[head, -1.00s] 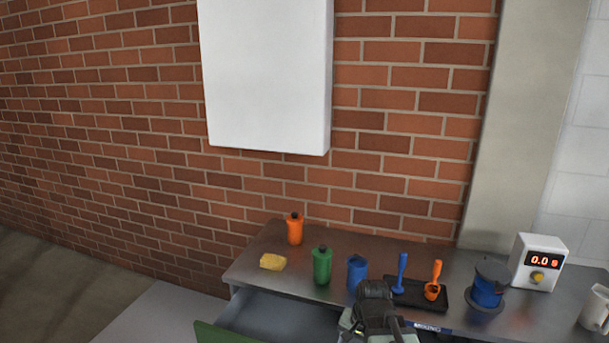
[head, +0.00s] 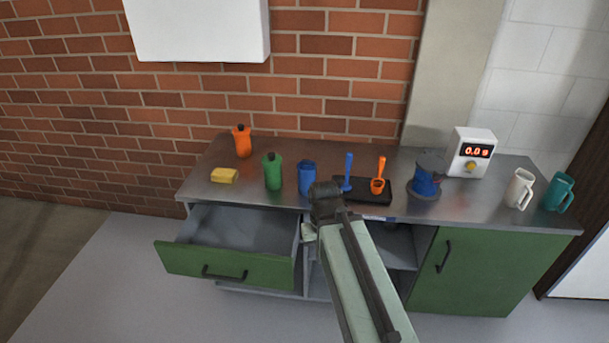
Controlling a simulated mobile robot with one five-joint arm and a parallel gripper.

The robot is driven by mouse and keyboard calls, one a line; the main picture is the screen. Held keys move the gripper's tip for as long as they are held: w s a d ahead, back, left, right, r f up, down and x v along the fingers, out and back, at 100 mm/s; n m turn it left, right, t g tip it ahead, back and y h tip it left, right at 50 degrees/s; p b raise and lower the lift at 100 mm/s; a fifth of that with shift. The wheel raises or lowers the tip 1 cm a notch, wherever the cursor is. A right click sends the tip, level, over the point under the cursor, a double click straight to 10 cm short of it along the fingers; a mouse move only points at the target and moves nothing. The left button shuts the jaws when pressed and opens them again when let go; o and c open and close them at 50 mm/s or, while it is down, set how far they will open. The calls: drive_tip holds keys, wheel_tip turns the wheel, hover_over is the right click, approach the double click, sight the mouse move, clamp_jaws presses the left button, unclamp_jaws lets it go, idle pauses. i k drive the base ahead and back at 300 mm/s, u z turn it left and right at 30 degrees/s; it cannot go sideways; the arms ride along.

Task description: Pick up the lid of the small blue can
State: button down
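The small blue can (head: 307,180) stands upright near the front edge of the metal worktop, left of the black tray. Its top looks blue too; I cannot make out a separate lid at this size. My gripper (head: 324,194) is just in front of the can and slightly to its right, overlapping the can's lower right side in the picture. My own wrist hides the fingertips, so I cannot tell whether they are open or touch the can.
Close by are a green bottle (head: 272,172), an orange bottle (head: 242,142), a yellow sponge (head: 223,175) and a black tray (head: 362,193) with blue and orange scoops. An open drawer (head: 225,262) juts out at front left.

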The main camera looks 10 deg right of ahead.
sight(306, 178)
drive_tip(key=u, duration=2)
drive_tip(key=k, duration=1.2)
drive_tip(key=z, duration=1.65)
drive_tip(key=i, duration=1)
drive_tip(key=u, duration=0.05)
